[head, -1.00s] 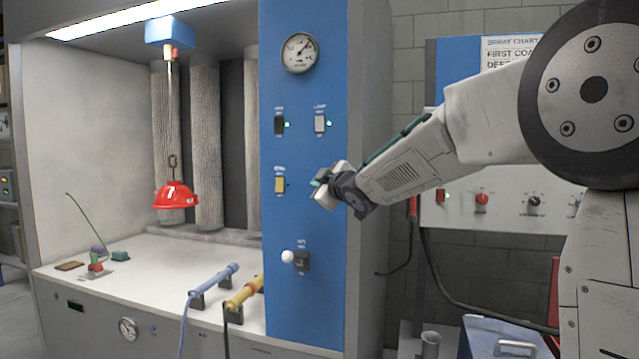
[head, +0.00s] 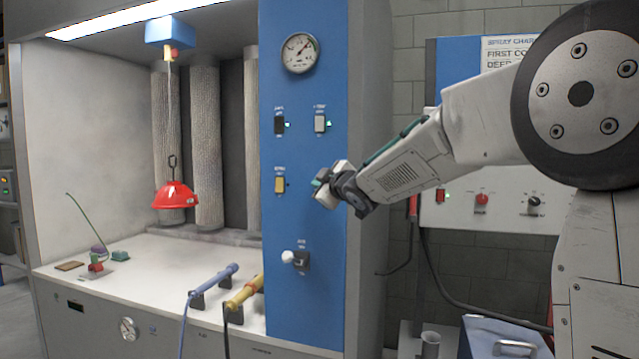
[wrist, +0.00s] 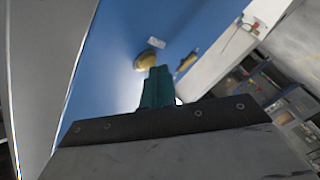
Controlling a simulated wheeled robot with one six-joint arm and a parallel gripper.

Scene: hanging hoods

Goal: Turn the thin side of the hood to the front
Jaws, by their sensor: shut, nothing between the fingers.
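The red hood (head: 175,195) is a small dome with a brim and a white mark like a 7 on its side. It hangs from a hook and thin rod below a blue box (head: 168,31) inside the spray booth. I cannot tell which side is thin. My gripper (head: 321,184) is shut and empty, in front of the blue panel (head: 305,215), right of a yellow switch (head: 280,185) and well away from the hood. In the wrist view its teal fingertips (wrist: 157,82) point at the panel, near a round yellowish knob (wrist: 147,60).
The panel also carries a gauge (head: 300,52), a black switch (head: 279,124), a pale switch (head: 319,123) and a white-ball lever (head: 289,257). Blue (head: 215,279) and yellow (head: 245,292) spray tools lie on the booth's ledge.

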